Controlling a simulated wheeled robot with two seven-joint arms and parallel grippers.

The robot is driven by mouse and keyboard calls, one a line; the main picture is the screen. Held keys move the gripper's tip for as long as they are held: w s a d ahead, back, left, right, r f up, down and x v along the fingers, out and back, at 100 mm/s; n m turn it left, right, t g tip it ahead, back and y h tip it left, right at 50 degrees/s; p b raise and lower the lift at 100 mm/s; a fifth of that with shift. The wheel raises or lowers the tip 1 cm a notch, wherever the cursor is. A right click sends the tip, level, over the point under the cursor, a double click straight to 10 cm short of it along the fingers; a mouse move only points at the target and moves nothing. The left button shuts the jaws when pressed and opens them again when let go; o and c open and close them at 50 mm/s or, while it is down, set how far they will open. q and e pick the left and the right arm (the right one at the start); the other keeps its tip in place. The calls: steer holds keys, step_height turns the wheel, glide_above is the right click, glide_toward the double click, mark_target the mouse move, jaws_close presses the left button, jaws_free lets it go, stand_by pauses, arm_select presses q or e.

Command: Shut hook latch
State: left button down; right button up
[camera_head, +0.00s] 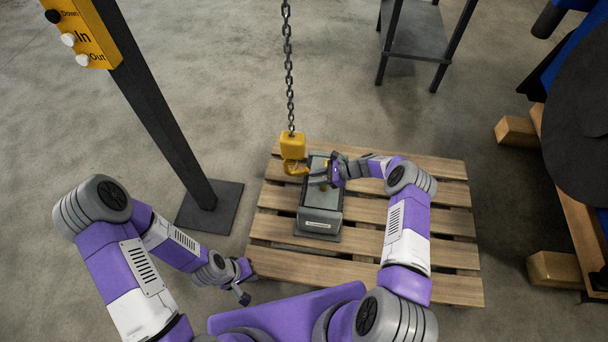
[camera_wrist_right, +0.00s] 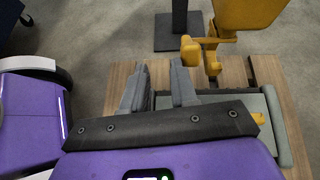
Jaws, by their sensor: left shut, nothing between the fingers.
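The yellow hook block (camera_head: 292,146) hangs on a chain (camera_head: 288,60) above the pallet, with its hook (camera_head: 295,168) at the bottom. The hook also shows in the right wrist view (camera_wrist_right: 212,62), with a rounded yellow piece (camera_wrist_right: 190,50) sticking out to its left; I cannot tell whether this piece is the latch or the hook tip. My right gripper (camera_head: 322,179) is just right of the hook. In the wrist view its fingers (camera_wrist_right: 159,90) are apart with nothing between them, left of the hook and not touching it. My left gripper (camera_head: 242,291) is shut and empty, low near the pallet's left edge.
A grey box-shaped part (camera_head: 320,215) stands on the wooden pallet (camera_head: 400,240) under the hook and right gripper. A dark post (camera_head: 160,120) with a yellow button panel (camera_head: 85,35) stands at left. A dark table (camera_head: 415,35) is behind. Open floor lies between.

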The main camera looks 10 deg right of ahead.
mark_target(307, 170)
steer(key=shift+m+t+y, duration=0.6)
steer(key=shift+m+t, duration=0.2)
steer(key=w+a, duration=0.1)
steer(key=w+a+f+b, duration=0.1)
steer(key=w, duration=0.1)
steer(key=w+a+b, duration=0.1)
steer(key=w, duration=0.1)
steer(key=shift+w+a+f, duration=0.15)
steer(key=shift+a+f, duration=0.05)
steer(key=shift+a, duration=0.05)
steer(key=shift+c, duration=0.4)
